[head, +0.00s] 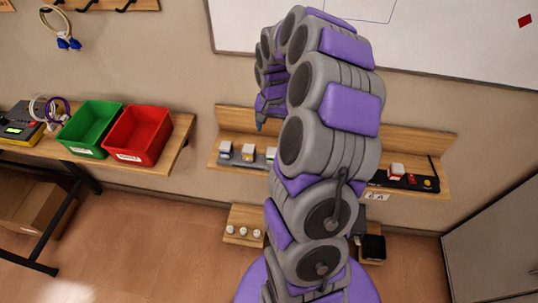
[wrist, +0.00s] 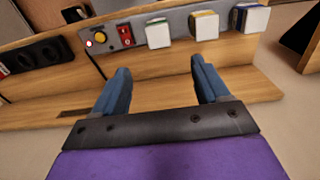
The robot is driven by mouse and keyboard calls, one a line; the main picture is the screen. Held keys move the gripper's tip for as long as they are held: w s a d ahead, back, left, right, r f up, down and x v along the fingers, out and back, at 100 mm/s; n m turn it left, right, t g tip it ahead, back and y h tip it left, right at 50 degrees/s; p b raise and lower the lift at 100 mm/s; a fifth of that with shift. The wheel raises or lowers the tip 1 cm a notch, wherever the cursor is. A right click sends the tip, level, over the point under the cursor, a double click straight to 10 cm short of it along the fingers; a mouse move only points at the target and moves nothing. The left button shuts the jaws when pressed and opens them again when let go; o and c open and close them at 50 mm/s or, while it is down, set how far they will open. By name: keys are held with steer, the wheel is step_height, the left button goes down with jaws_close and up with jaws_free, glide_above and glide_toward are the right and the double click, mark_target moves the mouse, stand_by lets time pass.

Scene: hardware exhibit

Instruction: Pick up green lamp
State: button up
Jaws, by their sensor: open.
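A white block with a green edge (wrist: 158,33), which appears to be the green lamp, is mounted on the grey panel of the wooden shelf in the wrist view. My gripper (wrist: 159,70) is open and empty, its two blue fingers pointing toward the shelf below and in front of this block, apart from it. In the head view my gripper (head: 261,124) hangs above the shelf, mostly hidden by my arm. A similar block (head: 271,155) shows there beside my arm, partly hidden; its green colour is hard to tell.
A yellow-edged block (wrist: 204,26) and a blue-edged block (wrist: 251,18) stand right of the green one. Green (head: 91,129) and red (head: 137,134) bins sit on the left table.

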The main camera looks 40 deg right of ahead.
steer(key=b, duration=0.1)
glide_above(272, 150)
step_height(272, 150, down, 7)
steer(key=shift+d, duration=0.15)
steer(key=shift+w+f, duration=0.1)
steer(key=shift+f, duration=0.6)
steer(key=f+b, duration=0.2)
steer(key=f, duration=0.3)
steer(key=shift+s+f, duration=0.1)
steer(key=shift+s, duration=0.1)
steer(key=shift+a, duration=0.2)
steer(key=c, duration=1.1)
steer(key=shift+r+p, duration=0.6)
steer(key=shift+r, duration=1.05)
steer(key=shift+s+r, duration=0.15)
steer(key=shift+r, duration=0.2)
steer(key=s+a+r+p, duration=0.1)
steer(key=s+a+p, duration=0.1)
steer(key=s, duration=1.3)
steer(key=shift+s+a, duration=0.25)
steer(key=shift+a, duration=0.25)
steer(key=shift+r, duration=0.1)
